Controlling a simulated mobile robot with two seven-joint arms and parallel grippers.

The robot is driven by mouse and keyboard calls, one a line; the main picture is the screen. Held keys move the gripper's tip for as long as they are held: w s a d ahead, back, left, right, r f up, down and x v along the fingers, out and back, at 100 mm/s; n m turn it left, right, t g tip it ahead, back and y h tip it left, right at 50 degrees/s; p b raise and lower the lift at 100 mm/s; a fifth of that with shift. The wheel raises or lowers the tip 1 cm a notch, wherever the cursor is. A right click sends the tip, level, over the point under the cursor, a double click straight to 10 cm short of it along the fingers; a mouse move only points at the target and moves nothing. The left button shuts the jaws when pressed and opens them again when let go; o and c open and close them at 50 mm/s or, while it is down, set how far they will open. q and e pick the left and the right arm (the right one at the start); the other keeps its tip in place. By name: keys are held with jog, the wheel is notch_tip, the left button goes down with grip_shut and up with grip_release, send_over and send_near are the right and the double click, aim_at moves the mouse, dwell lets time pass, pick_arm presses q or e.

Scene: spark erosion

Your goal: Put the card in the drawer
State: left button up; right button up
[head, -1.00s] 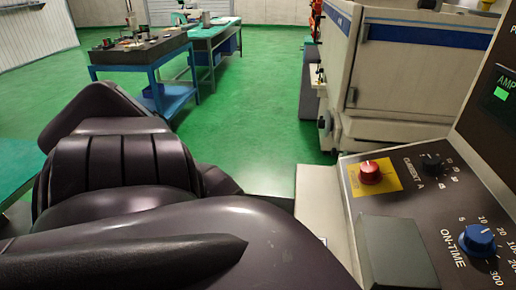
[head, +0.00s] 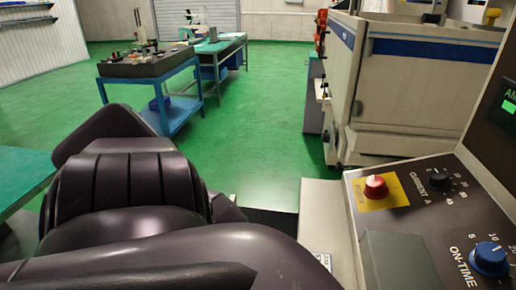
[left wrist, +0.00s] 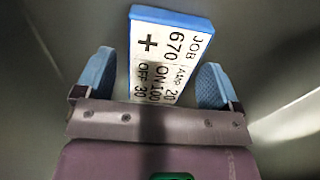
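The card (left wrist: 168,50) is a white label with a blue edge, printed JOB 670, a plus sign and current and time values. It shows in the left wrist view, ahead of and between the blue fingertips of my left gripper (left wrist: 155,82). The fingers are spread, with a gap to the card on both sides. The card's near end is hidden behind the gripper's bar. Grey blurred surfaces surround it; I cannot tell whether they belong to the drawer. In the head view my dark left arm hides the left gripper and the card. My right gripper is not in view.
A control panel with a red knob (head: 375,187), a black knob (head: 439,179) and a blue knob (head: 490,259) stands at right. A large machine (head: 412,85) is behind it. A blue cart (head: 182,97) and open green floor (head: 270,120) lie further back.

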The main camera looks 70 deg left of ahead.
pick_arm(q)
jog(key=shift+r, duration=0.1)
notch_tip(320, 180, up, 12)
jog(key=p, duration=0.2)
jog(key=shift+p, duration=0.3)
dwell(0.5)
